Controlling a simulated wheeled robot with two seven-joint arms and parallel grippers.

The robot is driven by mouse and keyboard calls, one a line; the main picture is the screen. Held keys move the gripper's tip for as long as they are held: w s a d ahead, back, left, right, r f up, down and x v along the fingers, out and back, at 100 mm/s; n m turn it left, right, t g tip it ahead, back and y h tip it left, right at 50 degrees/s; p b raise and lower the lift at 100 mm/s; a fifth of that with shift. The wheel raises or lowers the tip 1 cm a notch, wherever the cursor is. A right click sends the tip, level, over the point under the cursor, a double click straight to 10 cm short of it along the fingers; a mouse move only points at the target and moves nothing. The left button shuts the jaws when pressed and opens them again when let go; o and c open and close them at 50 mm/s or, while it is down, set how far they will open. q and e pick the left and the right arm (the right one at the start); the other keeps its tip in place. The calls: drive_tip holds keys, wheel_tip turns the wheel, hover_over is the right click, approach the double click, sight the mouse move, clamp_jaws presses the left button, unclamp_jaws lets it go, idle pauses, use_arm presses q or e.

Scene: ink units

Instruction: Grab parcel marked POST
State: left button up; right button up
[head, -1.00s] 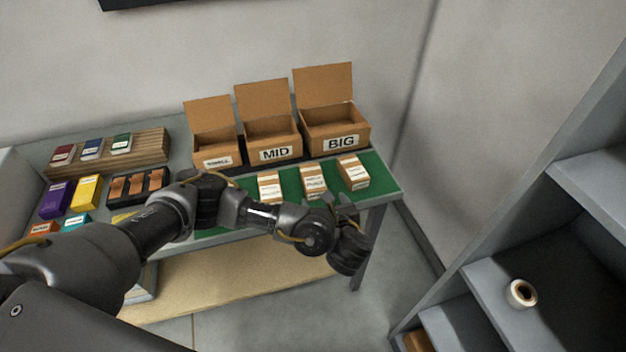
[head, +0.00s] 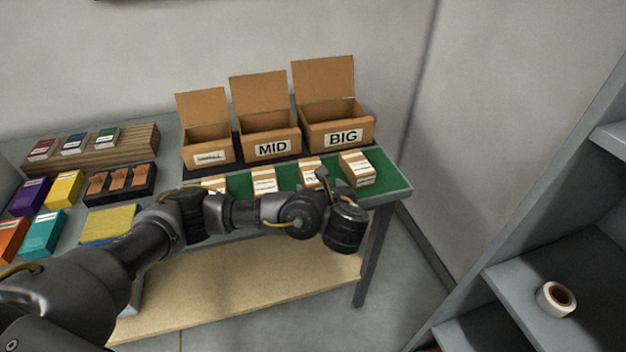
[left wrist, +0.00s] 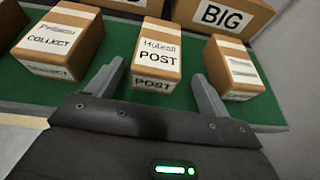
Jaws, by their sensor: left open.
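The POST parcel (left wrist: 157,55) is a small brown box with a white label, lying on the green mat. In the head view, it (head: 307,168) is partly covered by my gripper. My left gripper (left wrist: 158,74) is open, with one finger on each side of the parcel's near end; I cannot tell whether they touch it. In the head view, my left gripper (head: 331,181) is at the mat's front edge. The COLLECT parcel (left wrist: 62,40) is to the left in the wrist view, and another labelled parcel (left wrist: 235,68) is to the right. My right gripper is out of view.
Open cartons marked MID (head: 272,150) and BIG (head: 342,137) stand behind the parcels, beside a smaller carton (head: 208,158). A further parcel (head: 213,184) is partly hidden by my arm. Grey shelves (head: 520,285) with a tape roll (head: 556,299) stand at right.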

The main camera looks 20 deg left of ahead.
sight(306, 167)
use_arm(q)
drive_tip(key=shift+w+a+f+b, duration=0.5)
drive_tip(key=shift+f+b, duration=0.15)
drive_tip(key=shift+b, duration=0.55)
drive_tip(key=shift+w+a+f+p, duration=0.15)
drive_tip(key=shift+w+a+p, duration=0.15)
drive_tip(key=shift+w+a, duration=0.65)
drive_tip(key=shift+w+a+f, duration=0.15)
drive_tip(key=shift+w+f, duration=0.2)
drive_tip(key=shift+w, duration=0.1)
drive_tip(key=shift+a, duration=0.1)
drive_tip(key=shift+c, duration=0.4)
